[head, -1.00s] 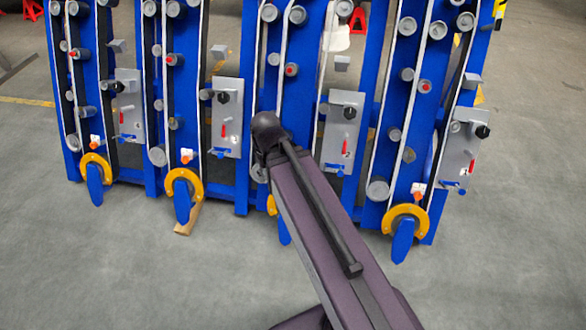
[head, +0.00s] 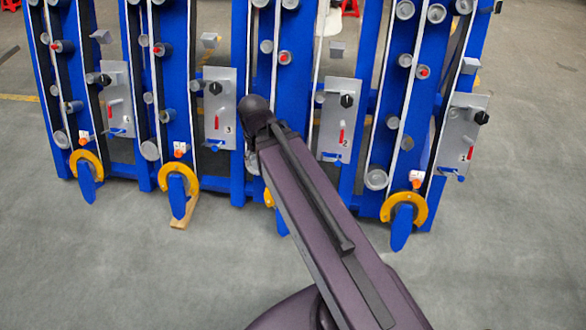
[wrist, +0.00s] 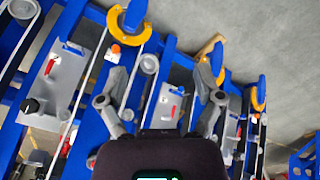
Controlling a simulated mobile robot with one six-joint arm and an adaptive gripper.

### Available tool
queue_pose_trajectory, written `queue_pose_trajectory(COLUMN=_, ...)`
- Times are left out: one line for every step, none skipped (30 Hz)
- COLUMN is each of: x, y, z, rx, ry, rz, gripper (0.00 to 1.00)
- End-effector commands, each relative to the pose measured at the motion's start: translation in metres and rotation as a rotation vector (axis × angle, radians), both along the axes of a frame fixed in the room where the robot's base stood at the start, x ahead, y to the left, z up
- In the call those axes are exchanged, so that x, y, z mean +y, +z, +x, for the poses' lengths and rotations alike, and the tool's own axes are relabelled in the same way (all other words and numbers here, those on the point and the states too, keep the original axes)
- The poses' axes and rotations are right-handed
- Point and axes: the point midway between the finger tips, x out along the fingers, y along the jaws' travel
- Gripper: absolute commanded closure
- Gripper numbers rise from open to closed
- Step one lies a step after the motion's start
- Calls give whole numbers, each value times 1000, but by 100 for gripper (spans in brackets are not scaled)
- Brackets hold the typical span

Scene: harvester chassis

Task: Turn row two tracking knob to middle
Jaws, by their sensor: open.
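The row two panel (head: 333,116) is a grey plate marked 2, standing right of my arm in the head view. Its black tracking knob (head: 347,100) is near the top, above a red lever (head: 341,134). The knob's setting is too small to read. In the wrist view, which is roughly upside down, what looks like the same panel (wrist: 65,80) is at the left, with its black knob (wrist: 30,105) at the lower left. My gripper (wrist: 158,85) is open and empty, its fingers right of that knob and apart from it. In the head view my arm hides the gripper.
Similar panels marked 3 (head: 212,123) and 1 (head: 466,120) stand on either side. Blue row frames with rollers and white belts surround them. Yellow rings (head: 417,201) with blue tips stick out low in front. The grey floor before the rows is clear.

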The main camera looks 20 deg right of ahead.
Motion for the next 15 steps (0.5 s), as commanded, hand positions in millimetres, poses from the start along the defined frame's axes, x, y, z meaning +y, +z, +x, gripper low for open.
queue_pose_trajectory(x=-1, y=-4, z=2, rx=-1, ry=-4, rz=1, gripper=11)
queue_pose_trajectory(x=-2, y=-7, z=4, rx=-1, ry=-8, rz=2, gripper=11)
queue_pose_trajectory(x=-3, y=-10, z=6, rx=-2, ry=-13, rz=4, gripper=11)
queue_pose_trajectory(x=-4, y=-13, z=8, rx=-3, ry=-18, rz=6, gripper=11)
queue_pose_trajectory(x=-5, y=-17, z=11, rx=-3, ry=-23, rz=8, gripper=11)
queue_pose_trajectory(x=-7, y=-22, z=14, rx=-4, ry=-32, rz=11, gripper=11)
queue_pose_trajectory(x=-8, y=-26, z=17, rx=-5, ry=-39, rz=14, gripper=11)
queue_pose_trajectory(x=-10, y=-31, z=21, rx=-6, ry=-47, rz=16, gripper=11)
queue_pose_trajectory(x=-13, y=-38, z=25, rx=-8, ry=-59, rz=20, gripper=11)
queue_pose_trajectory(x=-16, y=-43, z=29, rx=-9, ry=-69, rz=23, gripper=11)
queue_pose_trajectory(x=-18, y=-49, z=33, rx=-10, ry=-80, rz=26, gripper=11)
queue_pose_trajectory(x=-22, y=-56, z=39, rx=-12, ry=-94, rz=31, gripper=11)
queue_pose_trajectory(x=-23, y=-62, z=43, rx=-14, ry=-107, rz=35, gripper=11)
queue_pose_trajectory(x=-26, y=-68, z=47, rx=-15, ry=-119, rz=39, gripper=11)
queue_pose_trajectory(x=-29, y=-76, z=53, rx=-17, ry=-136, rz=45, gripper=11)
